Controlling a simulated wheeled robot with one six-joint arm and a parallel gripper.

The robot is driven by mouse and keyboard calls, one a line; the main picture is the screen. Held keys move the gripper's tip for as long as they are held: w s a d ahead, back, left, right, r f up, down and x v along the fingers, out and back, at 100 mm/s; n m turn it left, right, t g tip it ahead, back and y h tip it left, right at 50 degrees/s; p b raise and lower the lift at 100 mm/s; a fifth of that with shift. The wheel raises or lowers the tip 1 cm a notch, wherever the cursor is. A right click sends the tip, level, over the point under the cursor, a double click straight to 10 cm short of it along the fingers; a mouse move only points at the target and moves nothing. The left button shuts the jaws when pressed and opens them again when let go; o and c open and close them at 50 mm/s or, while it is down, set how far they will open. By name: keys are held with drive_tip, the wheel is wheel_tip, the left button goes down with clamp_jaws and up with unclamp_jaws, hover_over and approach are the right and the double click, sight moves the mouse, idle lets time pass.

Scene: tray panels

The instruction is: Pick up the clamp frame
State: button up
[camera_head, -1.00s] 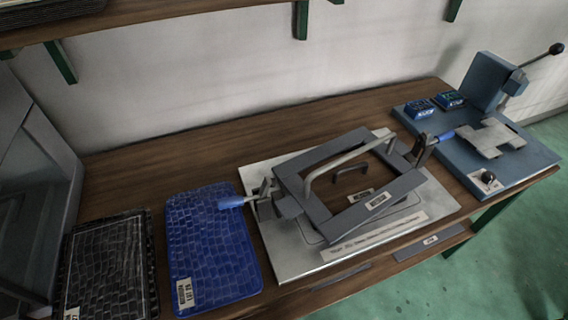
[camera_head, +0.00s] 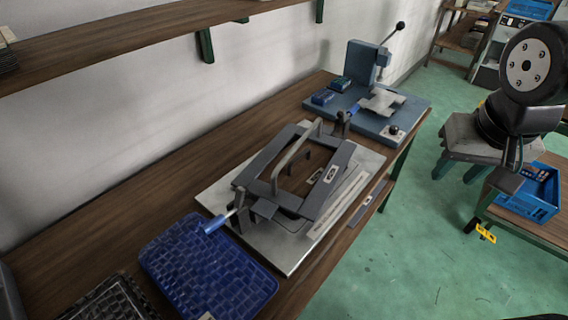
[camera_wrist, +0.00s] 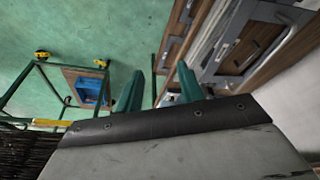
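The clamp frame (camera_head: 336,183) is a dark grey rectangular frame with a raised bar handle (camera_head: 297,153). It lies on a pale metal base plate (camera_head: 290,262) on the wooden bench. Blue-handled clamps stand at its near-left end (camera_head: 217,222) and far end (camera_head: 354,108). Part of the frame shows at the upper right of the wrist view (camera_wrist: 236,48). My gripper (camera_wrist: 160,82) has two teal fingers, spread apart with nothing between them. It is apart from the frame.
A blue tray panel (camera_head: 205,268) and a dark panel (camera_head: 112,301) lie left of the plate. A blue press fixture (camera_head: 405,118) stands at the bench's far end. A shelf (camera_head: 150,35) overhangs the bench. A blue crate (camera_head: 538,195) sits on a low table; green floor lies between.

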drive_tip(key=w+a+f+m+t, duration=0.1)
drive_tip(key=w+f, duration=0.1)
drive_tip(key=w, duration=0.3)
drive_tip(key=w+a+f+m+t, duration=0.1)
drive_tip(key=w+a+f, duration=0.1)
drive_tip(key=w, duration=0.3)
drive_tip(key=m+t+y, duration=0.4)
drive_tip(key=y, duration=0.4)
approach(301, 143)
drive_tip(key=s+a+x, duration=0.1)
drive_tip(key=x, duration=0.6)
drive_tip(key=d+x, duration=0.1)
drive_tip(key=x, duration=0.2)
drive_tip(key=w+x, duration=0.1)
drive_tip(key=x, duration=0.1)
drive_tip(key=shift+w+f, duration=0.15)
drive_tip(key=shift+w, duration=0.1)
drive_tip(key=shift+c, duration=0.4)
clamp_jaws()
